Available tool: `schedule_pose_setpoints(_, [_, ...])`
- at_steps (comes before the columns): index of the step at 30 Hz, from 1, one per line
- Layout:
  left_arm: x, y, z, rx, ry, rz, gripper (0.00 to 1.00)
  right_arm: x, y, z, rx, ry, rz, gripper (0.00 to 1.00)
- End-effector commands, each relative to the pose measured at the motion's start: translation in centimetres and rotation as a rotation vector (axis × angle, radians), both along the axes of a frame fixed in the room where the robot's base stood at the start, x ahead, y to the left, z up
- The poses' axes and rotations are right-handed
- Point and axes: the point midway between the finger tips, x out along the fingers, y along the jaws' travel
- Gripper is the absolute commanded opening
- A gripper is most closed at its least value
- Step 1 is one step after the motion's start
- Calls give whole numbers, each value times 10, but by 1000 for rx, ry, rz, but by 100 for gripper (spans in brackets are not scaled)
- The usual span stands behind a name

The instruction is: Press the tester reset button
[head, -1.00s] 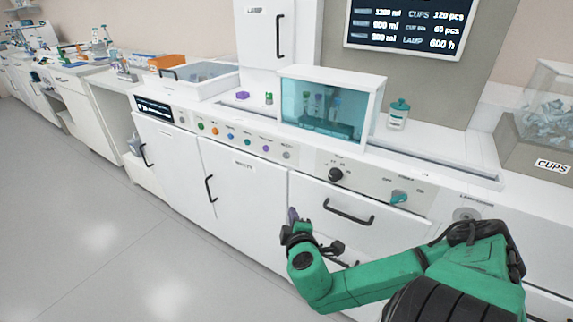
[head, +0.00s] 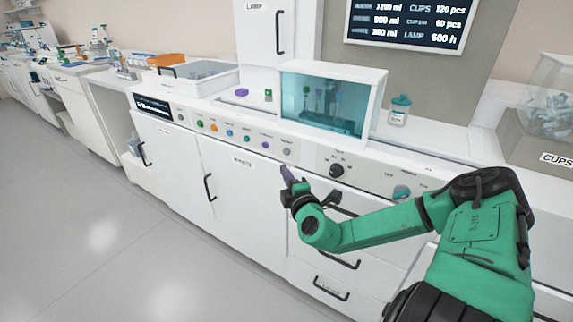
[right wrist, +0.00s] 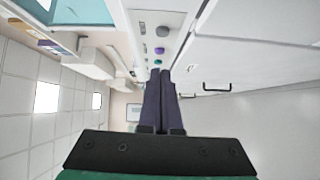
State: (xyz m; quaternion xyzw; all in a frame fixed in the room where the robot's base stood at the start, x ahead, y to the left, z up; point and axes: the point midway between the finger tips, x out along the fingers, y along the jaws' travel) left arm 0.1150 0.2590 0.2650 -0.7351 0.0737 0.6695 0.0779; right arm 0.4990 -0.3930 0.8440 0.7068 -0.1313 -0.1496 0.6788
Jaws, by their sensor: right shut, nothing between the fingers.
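The tester's sloped front panel (head: 225,131) carries a row of coloured round buttons. At its right end are a purple button (head: 265,145) and a grey button (head: 286,151); the small labels are too blurred to read. My right gripper (head: 286,171) is shut and empty, its dark fingers pointing up just below the grey button and apart from it. In the right wrist view the shut fingers (right wrist: 160,75) reach toward the panel, with a purple button (right wrist: 159,50) and a teal one (right wrist: 157,62) beyond the tips. My left gripper is out of view.
A glass-fronted chamber (head: 384,85) stands on the counter above the panel. A black knob (head: 336,170) and a teal knob (head: 401,192) sit to the right of the buttons. White cabinet doors with black handles (head: 209,188) are below. The floor at left is clear.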

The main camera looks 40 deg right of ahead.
Motion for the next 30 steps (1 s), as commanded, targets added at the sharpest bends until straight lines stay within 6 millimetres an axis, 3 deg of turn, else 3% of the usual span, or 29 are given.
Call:
schedule_pose_setpoints(1, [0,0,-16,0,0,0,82,10,-5,-8,5,-7,-5,0])
schedule_pose_setpoints(3, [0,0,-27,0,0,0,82,25,-11,-8,8,-10,-4,0])
schedule_pose_setpoints(7, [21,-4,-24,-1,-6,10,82,48,-20,-5,8,-9,-2,0])
schedule_pose_setpoints(13, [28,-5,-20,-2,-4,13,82,58,-51,-3,-4,-1,-1,0])
schedule_pose_setpoints(27, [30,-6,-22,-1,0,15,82,61,-61,-5,-1,0,-1,0])
schedule_pose_setpoints(30, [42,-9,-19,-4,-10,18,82,65,-72,-6,-1,0,-3,0])
